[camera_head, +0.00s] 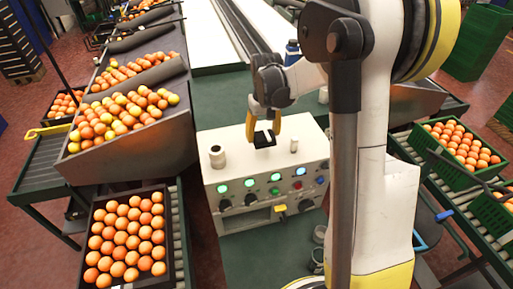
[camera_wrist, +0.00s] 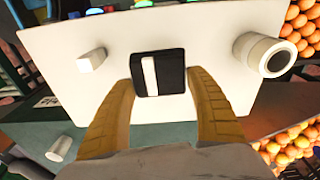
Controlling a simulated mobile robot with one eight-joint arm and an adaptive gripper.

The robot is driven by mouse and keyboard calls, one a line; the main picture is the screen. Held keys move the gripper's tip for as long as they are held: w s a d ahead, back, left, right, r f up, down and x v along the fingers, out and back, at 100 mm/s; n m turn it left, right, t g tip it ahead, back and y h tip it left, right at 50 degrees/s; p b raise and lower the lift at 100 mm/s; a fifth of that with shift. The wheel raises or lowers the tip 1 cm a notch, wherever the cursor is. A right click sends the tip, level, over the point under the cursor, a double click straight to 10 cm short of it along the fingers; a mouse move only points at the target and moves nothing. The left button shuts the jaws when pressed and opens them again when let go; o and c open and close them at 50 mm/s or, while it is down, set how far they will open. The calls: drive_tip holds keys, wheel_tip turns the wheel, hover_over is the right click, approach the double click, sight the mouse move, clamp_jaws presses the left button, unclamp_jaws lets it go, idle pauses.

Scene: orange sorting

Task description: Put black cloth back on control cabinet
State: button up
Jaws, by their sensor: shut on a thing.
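The black cloth (camera_head: 262,143) is a small black square with a white strip; it also shows in the wrist view (camera_wrist: 176,85). My gripper (camera_head: 264,128) points down over the white control cabinet (camera_head: 234,182) and is shut on the cloth. In the wrist view its two yellow fingers (camera_wrist: 164,84) stand at either side of the cloth. The cloth is over the cabinet's top, between a white cylinder and a small white block. I cannot tell whether it touches the top. The cabinet's front carries lit green buttons, dark knobs and a red button.
The white cylinder (camera_head: 217,157) stands on the cabinet's left part, and the small white block (camera_head: 294,145) on its right. A black crate of oranges (camera_head: 166,238) is at the front left. A sloped orange bin (camera_head: 170,140) stands left, and green crates (camera_head: 437,172) stand right.

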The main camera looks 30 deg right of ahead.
sight(257, 153)
drive_tip(key=shift+w+a+f, duration=0.1)
drive_tip(key=shift+a+f, duration=0.2)
drive_tip(key=shift+a, duration=0.2)
drive_tip(key=shift+w+a+f, duration=0.1)
drive_tip(key=shift+a+f, duration=0.2)
drive_tip(key=shift+a, duration=0.2)
drive_tip(key=shift+a+f, duration=0.1)
drive_tip(key=shift+f, duration=0.1)
drive_tip(key=shift+f+b, duration=0.55)
drive_tip(key=shift+f, duration=1.3)
drive_tip(key=shift+f, duration=0.1)
drive_tip(key=o, duration=1.4)
drive_tip(key=shift+c, duration=0.2)
